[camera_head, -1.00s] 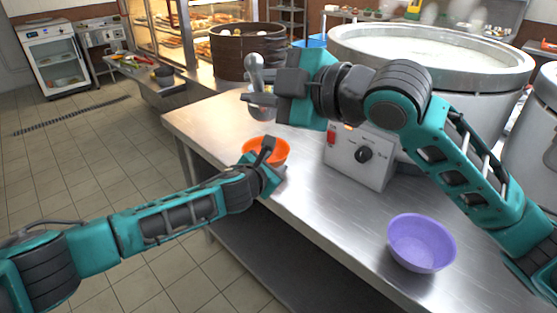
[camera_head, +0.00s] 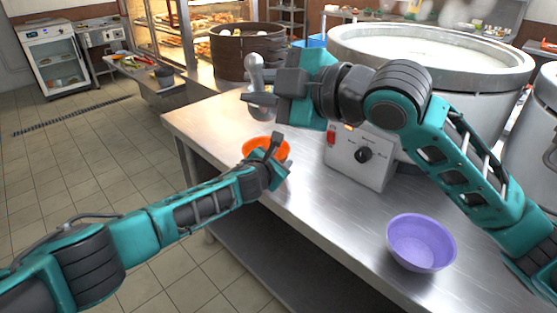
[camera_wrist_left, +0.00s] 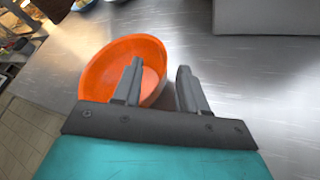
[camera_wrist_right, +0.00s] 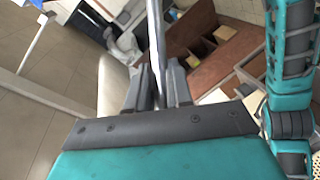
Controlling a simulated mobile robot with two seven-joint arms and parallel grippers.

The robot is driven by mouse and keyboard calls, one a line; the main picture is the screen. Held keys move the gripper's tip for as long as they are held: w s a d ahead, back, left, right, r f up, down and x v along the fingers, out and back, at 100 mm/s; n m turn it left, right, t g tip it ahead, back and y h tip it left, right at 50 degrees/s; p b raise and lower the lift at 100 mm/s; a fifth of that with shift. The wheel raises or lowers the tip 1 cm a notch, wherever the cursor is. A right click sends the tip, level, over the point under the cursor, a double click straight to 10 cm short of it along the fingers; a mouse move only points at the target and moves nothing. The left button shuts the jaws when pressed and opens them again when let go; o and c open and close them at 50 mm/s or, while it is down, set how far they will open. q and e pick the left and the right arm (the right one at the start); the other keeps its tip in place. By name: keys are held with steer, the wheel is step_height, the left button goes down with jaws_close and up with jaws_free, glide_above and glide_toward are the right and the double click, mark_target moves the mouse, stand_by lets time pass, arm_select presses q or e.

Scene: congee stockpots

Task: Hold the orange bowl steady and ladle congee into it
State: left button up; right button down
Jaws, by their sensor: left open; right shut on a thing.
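The orange bowl (camera_head: 256,146) stands on the steel counter, partly hidden by my left gripper (camera_head: 274,147). In the left wrist view the bowl (camera_wrist_left: 110,55) is upright. My left gripper (camera_wrist_left: 157,80) is open there, one finger overlapping the bowl's inside and the other outside its right rim; contact cannot be told. My right gripper (camera_head: 262,98) is shut on the ladle (camera_head: 255,70), held upright above the counter, just behind and above the bowl. Its metal shaft also shows in the right wrist view (camera_wrist_right: 155,40). The congee (camera_head: 420,46) fills a large stockpot (camera_head: 480,80) at the back right.
A purple bowl (camera_head: 421,245) stands at the counter's (camera_head: 330,215) front right. A control box (camera_head: 359,157) with a black knob sits before the stockpot. A dark round container (camera_head: 246,55) with white items stands behind the ladle. The counter between the two bowls is clear.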

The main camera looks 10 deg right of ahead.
steer(key=shift+r, duration=0.1)
arm_select(q)
jaws_close()
stand_by(0.3)
steer(key=shift+c, duration=0.3)
jaws_free()
steer(key=shift+s+r, duration=0.1)
steer(key=shift+s, duration=0.1)
arm_select(e)
steer(key=shift+r, duration=0.15)
